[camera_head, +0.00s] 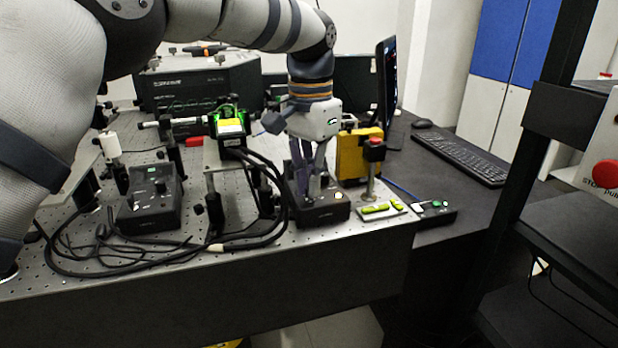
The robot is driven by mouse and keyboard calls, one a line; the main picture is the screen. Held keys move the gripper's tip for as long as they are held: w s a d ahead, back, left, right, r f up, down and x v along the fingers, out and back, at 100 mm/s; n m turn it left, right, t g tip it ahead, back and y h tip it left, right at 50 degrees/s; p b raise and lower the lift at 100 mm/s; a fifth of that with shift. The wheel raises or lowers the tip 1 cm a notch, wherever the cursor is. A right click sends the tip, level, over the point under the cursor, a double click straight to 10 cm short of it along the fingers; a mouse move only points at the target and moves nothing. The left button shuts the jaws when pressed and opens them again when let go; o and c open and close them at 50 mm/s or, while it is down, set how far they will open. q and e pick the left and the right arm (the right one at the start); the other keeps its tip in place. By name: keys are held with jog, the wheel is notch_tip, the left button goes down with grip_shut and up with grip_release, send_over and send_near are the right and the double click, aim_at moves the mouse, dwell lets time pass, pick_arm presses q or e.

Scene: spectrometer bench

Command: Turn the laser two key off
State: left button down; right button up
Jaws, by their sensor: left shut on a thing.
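My left gripper (314,187) points straight down over a black control box (324,216) near the front edge of the optical bench. Its fingers are closed together at the top of this box, shut on a small part there. That part sits where a laser key would be, but the fingers hide it, so its turn angle cannot be told. A small lit spot shows on the box's front. A second black control box (151,210) with a knob and a green light stands further left, apart from the gripper. My right gripper is not in view.
Black cables (150,248) loop along the bench front. A post-mounted green-lit unit (229,122) stands left of the gripper. A yellow block (358,155) and a red-topped post (373,170) stand close on its right. A keyboard (459,156) lies further right.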

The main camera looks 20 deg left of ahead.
pick_arm(q)
jog(key=n, duration=0.5)
jog(key=shift+n, duration=0.3)
jog(key=n, duration=0.6)
jog(key=shift+n, duration=0.4)
jog(key=c, duration=1.8)
grip_release()
notch_tip(320, 180, up, 8)
jog(key=shift+f, duration=0.2)
